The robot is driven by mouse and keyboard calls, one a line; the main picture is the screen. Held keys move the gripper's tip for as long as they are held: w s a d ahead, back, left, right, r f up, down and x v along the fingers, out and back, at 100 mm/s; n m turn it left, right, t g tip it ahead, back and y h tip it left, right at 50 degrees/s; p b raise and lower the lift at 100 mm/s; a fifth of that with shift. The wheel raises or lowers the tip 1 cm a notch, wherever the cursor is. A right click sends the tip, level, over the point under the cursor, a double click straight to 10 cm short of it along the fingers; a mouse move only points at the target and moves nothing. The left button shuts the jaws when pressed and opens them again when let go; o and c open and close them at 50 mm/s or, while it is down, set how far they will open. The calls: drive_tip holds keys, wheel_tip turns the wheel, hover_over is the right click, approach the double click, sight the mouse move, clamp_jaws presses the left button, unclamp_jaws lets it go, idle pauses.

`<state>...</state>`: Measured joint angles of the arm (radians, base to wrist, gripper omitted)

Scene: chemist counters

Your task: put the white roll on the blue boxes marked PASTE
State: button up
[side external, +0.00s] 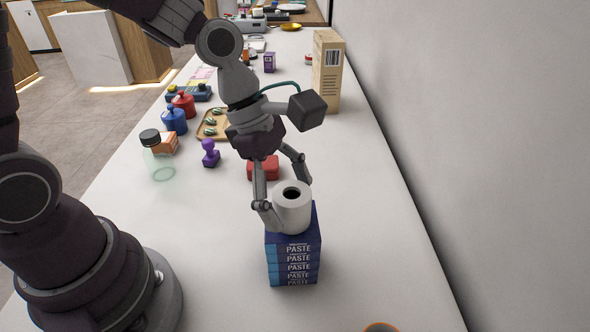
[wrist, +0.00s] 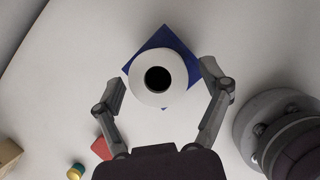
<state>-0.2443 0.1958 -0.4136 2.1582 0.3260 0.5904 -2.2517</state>
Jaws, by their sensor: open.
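The white roll (side external: 293,210) stands upright on top of the blue boxes marked PASTE (side external: 293,262), which are stacked near the front of the counter. In the wrist view the roll (wrist: 157,60) shows from above with its dark core hole, and corners of the blue boxes (wrist: 170,38) show around it. My gripper (side external: 290,200) is open, with its fingers at either side of the roll. In the wrist view my gripper (wrist: 162,85) has its fingers spread wide, and gaps show between both fingertips and the roll.
A red box (side external: 263,167) lies behind the stack. A purple stamp (side external: 210,153), a clear jar with a black lid (side external: 158,157) and a wooden tray (side external: 203,133) stand farther back left. A tall carton (side external: 327,70) stands near the wall. The counter right of the stack is clear.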

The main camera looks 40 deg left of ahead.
drive_tip(key=v, duration=1.2)
drive_tip(key=s+a+f+m+t+y, duration=0.1)
drive_tip(key=s+a+m+t+y, duration=0.1)
drive_tip(key=m, duration=0.8)
drive_tip(key=s+a+f+m+t+y, duration=0.2)
drive_tip(key=a+m, duration=0.2)
drive_tip(key=m, duration=0.7)
drive_tip(key=shift+s+a+m, duration=0.25)
drive_tip(key=shift+s+m, duration=0.05)
